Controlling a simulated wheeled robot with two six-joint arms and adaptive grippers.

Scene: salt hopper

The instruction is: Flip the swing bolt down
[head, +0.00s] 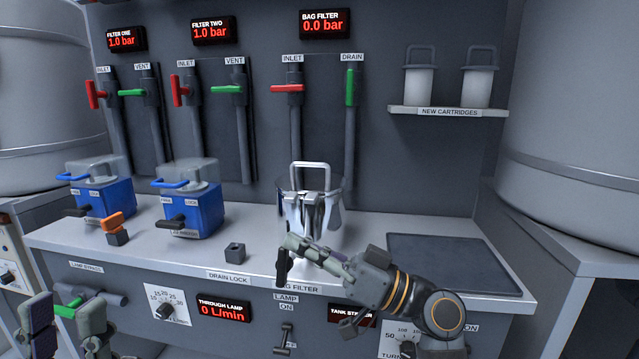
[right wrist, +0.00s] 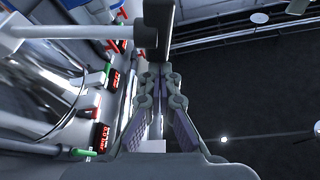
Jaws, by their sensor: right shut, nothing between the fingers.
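The bag filter (head: 335,215) is a shiny, see-through vessel with a silver loop handle (head: 311,166), on the counter's middle. Grey upright pieces (head: 313,208) at its front look like the swing bolt, standing up; their lower ends are hidden behind my right gripper. My right gripper (head: 287,245) is shut and empty, low in front of the vessel. In the right wrist view its fingers (right wrist: 160,78) meet just below a dark grey bar (right wrist: 153,28), which may be the bolt; I cannot tell if they touch. My left gripper (head: 67,318) is open at the lower left.
Two blue filter housings (head: 105,203) stand left on the counter. An orange-handled block (head: 115,230) and a small dark block (head: 235,252) are near its front edge. A dark mat (head: 450,262) lies clear at right. New cartridges (head: 418,85) stand on a shelf.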

